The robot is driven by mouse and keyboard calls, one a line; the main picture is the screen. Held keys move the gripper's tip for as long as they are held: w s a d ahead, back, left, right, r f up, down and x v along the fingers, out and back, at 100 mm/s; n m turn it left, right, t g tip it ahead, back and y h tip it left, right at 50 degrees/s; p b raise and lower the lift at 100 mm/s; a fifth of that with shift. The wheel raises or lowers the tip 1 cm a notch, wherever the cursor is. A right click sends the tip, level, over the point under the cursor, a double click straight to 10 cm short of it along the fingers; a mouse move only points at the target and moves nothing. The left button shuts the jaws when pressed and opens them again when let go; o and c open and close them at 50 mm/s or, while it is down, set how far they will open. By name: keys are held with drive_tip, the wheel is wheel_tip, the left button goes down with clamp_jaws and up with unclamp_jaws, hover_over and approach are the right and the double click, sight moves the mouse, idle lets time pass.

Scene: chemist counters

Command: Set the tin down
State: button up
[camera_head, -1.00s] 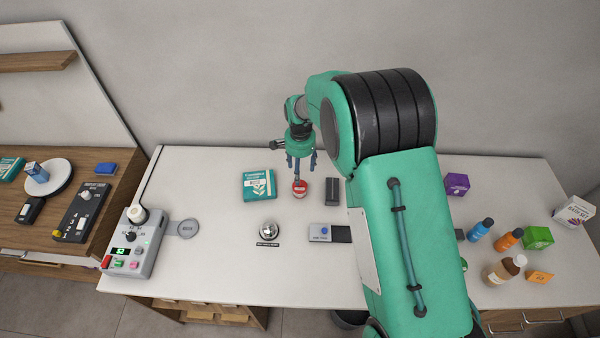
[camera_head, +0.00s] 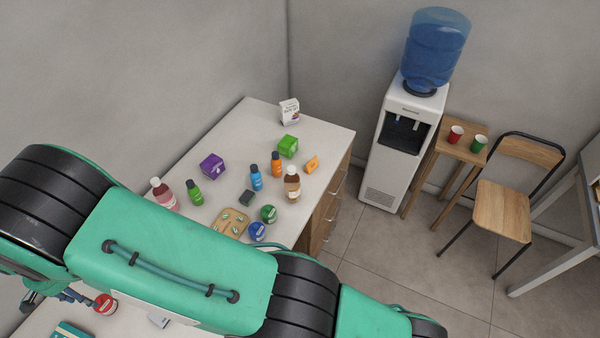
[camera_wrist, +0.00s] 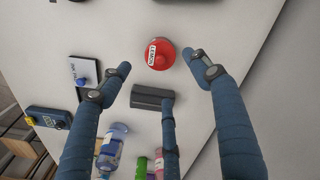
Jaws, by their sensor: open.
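A red round tin (camera_head: 104,303) with a white label sits on the white counter at the lower left of the head view. It also shows upright in the wrist view (camera_wrist: 160,55), on the counter between and beyond my fingertips. My gripper (camera_wrist: 162,78) is open, its three blue fingers spread, and I see nothing held in it. In the head view my gripper (camera_head: 74,296) is just left of the tin, mostly hidden by my arm. I cannot tell if a finger touches the tin.
A dark block (camera_wrist: 153,98) lies close to the tin. A teal box (camera_head: 72,330) is at the lower edge. Bottles, a purple box (camera_head: 212,166), a green tin (camera_head: 268,213), a blue tin (camera_head: 257,232) and a wooden tray (camera_head: 232,221) stand farther along. A water cooler (camera_head: 405,140) is beyond.

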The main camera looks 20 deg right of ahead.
drive_tip(key=w+d+r, duration=0.4)
drive_tip(key=d+r, duration=0.4)
drive_tip(key=w+d+r+t+y, duration=0.1)
drive_tip(key=w+d+r, duration=0.3)
drive_tip(key=d+r, duration=0.45)
drive_tip(key=w+d+r, duration=0.5)
drive_tip(key=d+r, duration=0.3)
drive_tip(key=r, duration=0.1)
drive_tip(key=d+r+t, duration=0.1)
drive_tip(key=d+r, duration=0.7)
drive_tip(key=d, duration=0.4)
drive_tip(key=s+d+r+t, duration=0.1)
drive_tip(key=s+d+r, duration=0.2)
drive_tip(key=d, duration=0.4)
drive_tip(key=s+d+r+m, duration=0.1)
drive_tip(key=s+d+r, duration=0.2)
drive_tip(key=d, duration=0.4)
drive_tip(key=s+d+r+t, duration=0.1)
drive_tip(key=s+d+r, duration=0.2)
drive_tip(key=d, duration=0.5)
drive_tip(key=s+d+t+h, duration=0.1)
drive_tip(key=s+d, duration=1.4)
drive_tip(key=s, duration=0.1)
drive_tip(key=shift+s+f+t, duration=0.25)
drive_tip(key=shift+f+t, duration=0.05)
drive_tip(key=shift+f, duration=0.1)
drive_tip(key=shift+f, duration=0.1)
